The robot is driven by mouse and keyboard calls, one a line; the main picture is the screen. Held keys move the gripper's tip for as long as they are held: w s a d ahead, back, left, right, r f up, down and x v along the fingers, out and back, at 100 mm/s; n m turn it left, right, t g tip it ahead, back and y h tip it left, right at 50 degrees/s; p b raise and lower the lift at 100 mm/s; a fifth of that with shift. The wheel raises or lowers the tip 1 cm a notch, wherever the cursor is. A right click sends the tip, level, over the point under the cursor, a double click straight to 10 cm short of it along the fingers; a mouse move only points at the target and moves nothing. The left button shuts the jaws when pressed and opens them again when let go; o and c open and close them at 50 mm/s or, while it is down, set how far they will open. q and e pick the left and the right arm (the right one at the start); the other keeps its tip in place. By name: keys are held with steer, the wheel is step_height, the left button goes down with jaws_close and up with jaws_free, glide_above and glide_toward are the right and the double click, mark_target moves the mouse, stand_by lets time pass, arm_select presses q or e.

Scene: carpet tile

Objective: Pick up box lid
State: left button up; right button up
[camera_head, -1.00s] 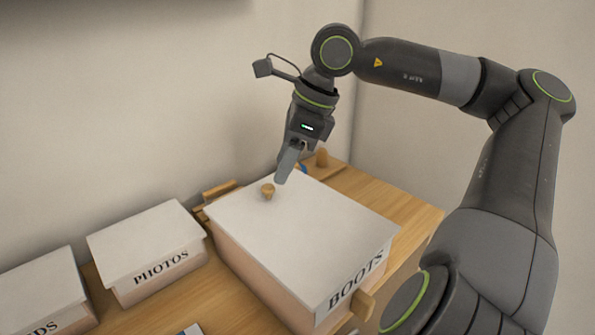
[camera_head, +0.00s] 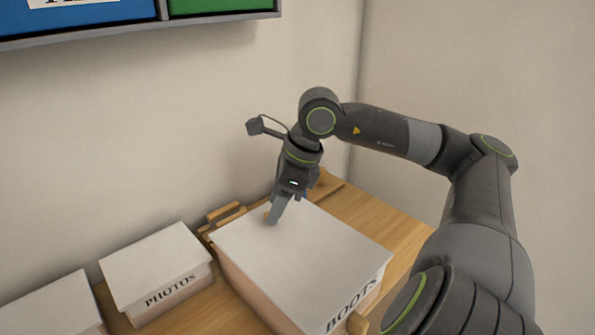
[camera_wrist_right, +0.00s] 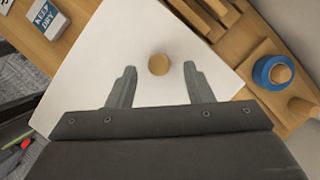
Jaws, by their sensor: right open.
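The box marked BOOTS (camera_head: 345,312) stands on the wooden table with its white lid (camera_head: 320,255) on top. The lid has a small round wooden knob, mostly hidden behind my gripper in the head view. In the right wrist view the knob (camera_wrist_right: 159,64) stands out on the white lid (camera_wrist_right: 110,75). My right gripper (camera_head: 274,220) points down over the lid, right at the knob. In the wrist view the open fingers (camera_wrist_right: 158,85) are on either side of the knob, with a gap on each side. My left gripper is not in view.
A box marked PHOTOS (camera_head: 158,262) stands to the left, with another lidded box (camera_head: 50,308) beyond it. Behind are wooden pieces (camera_head: 224,213). The wrist view shows a blue roll (camera_wrist_right: 272,72) and a KEEP DRY packet (camera_wrist_right: 47,18). A wall shelf (camera_head: 200,18) hangs above.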

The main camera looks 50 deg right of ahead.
steer(key=shift+x, duration=0.9)
steer(key=shift+c, duration=0.4)
jaws_close()
